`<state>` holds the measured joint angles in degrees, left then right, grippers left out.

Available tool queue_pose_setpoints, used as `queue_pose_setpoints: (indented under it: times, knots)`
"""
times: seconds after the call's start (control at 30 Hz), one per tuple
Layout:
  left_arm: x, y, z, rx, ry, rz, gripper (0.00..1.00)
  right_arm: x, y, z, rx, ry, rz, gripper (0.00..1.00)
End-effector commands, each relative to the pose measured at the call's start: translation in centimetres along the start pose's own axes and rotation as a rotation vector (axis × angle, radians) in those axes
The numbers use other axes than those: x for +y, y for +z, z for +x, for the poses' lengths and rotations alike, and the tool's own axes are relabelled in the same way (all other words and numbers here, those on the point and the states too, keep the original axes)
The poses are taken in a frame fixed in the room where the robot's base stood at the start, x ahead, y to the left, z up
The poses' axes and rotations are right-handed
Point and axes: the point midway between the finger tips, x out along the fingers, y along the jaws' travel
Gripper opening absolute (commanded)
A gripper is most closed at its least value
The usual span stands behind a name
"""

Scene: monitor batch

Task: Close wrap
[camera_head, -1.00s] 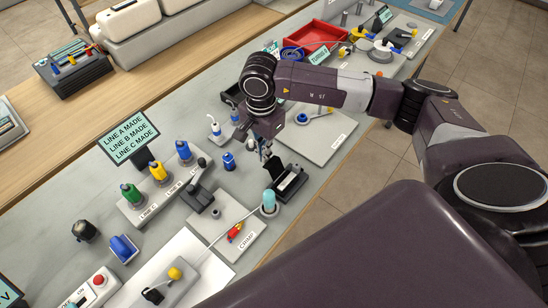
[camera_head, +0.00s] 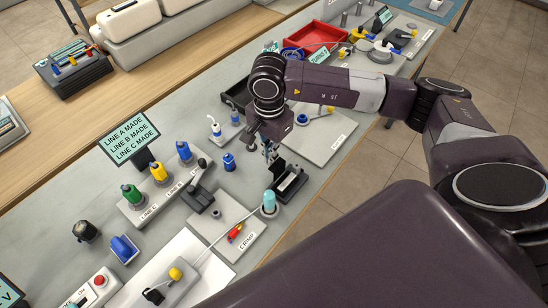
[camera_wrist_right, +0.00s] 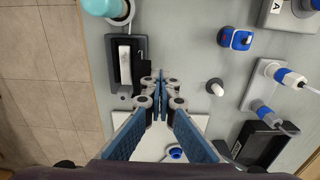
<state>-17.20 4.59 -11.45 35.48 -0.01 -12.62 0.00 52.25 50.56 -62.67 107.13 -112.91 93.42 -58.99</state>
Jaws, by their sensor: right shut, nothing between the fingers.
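A black device with a pale strip on top (camera_head: 291,184), which I take to be the wrap, lies on the grey bench. It also shows in the right wrist view (camera_wrist_right: 124,62). A dark upright part (camera_head: 275,165) stands at its far-left end, close to the fingers; whether it is a lid is not clear. My right gripper (camera_head: 268,155) is shut and empty, pointing down beside that end. In the right wrist view its fingertips (camera_wrist_right: 160,80) are just right of the device; I cannot tell whether they touch it. My left gripper is out of view.
A teal-topped cylinder (camera_head: 269,202) stands at the device's near end. A blue connector (camera_head: 228,161) lies to the left. A white board (camera_head: 318,140) lies behind the gripper. The line sign (camera_head: 129,139) and crimp board (camera_head: 222,228) are further left.

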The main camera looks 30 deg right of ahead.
Motion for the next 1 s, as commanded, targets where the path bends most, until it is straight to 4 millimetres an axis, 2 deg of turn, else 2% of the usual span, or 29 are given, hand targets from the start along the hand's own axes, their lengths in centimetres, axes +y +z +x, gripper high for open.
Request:
queue_pose_setpoints:
  times: [1.0]
  knots:
    - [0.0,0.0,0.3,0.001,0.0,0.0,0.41,1.8,0.0,-0.5,0.001,0.001,-0.001,0.0]
